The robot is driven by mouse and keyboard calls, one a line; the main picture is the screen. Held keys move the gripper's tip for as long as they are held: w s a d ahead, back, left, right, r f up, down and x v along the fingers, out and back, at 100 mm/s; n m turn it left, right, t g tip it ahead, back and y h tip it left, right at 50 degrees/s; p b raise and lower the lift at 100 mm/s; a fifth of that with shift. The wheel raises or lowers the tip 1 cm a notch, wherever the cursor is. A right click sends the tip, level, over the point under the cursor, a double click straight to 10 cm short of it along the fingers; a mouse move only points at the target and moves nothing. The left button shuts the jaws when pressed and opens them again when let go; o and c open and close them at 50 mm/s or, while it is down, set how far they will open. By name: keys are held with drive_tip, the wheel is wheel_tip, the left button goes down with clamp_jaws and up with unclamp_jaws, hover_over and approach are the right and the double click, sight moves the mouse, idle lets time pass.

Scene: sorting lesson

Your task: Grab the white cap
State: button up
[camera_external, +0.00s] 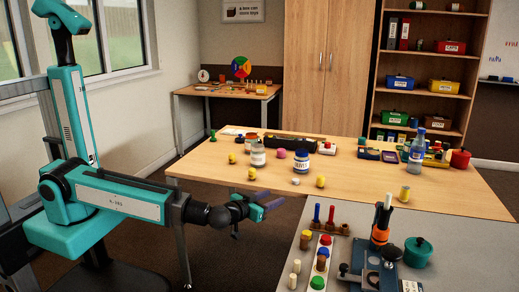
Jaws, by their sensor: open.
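A small white piece (296,182), which looks like the white cap, lies on the wooden table near its front edge. It sits just in front of a white jar with a blue label (300,162). My gripper (262,211) is at the end of the teal arm, off the table's front edge, left of the white piece and nearer the camera. It is open and looks empty. It is apart from the white piece. The fingertips are small and hard to make out.
Several yellow pieces (320,181), a clear jar (258,155) and a pink ball (281,153) stand near the white piece. A clear bottle (416,155) stands at the right. A grey table (270,272) with pegs and tools fills the lower right. The wooden table's front left is mostly clear.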

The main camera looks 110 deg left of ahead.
drive_tip(key=shift+s+a+r+n+y+b, duration=0.1)
drive_tip(key=shift+a+r+n+y+b, duration=0.3)
drive_tip(key=shift+a+r+b, duration=0.55)
drive_tip(key=shift+a, duration=0.15)
approach(294, 181)
drive_tip(key=shift+x, duration=1)
drive_tip(key=shift+w+a, duration=0.4)
drive_tip(key=shift+a, duration=0.25)
drive_tip(key=shift+p+x, duration=0.5)
drive_tip(key=shift+x, duration=2.1)
drive_tip(key=shift+s+f, duration=0.1)
drive_tip(key=shift+s, duration=0.1)
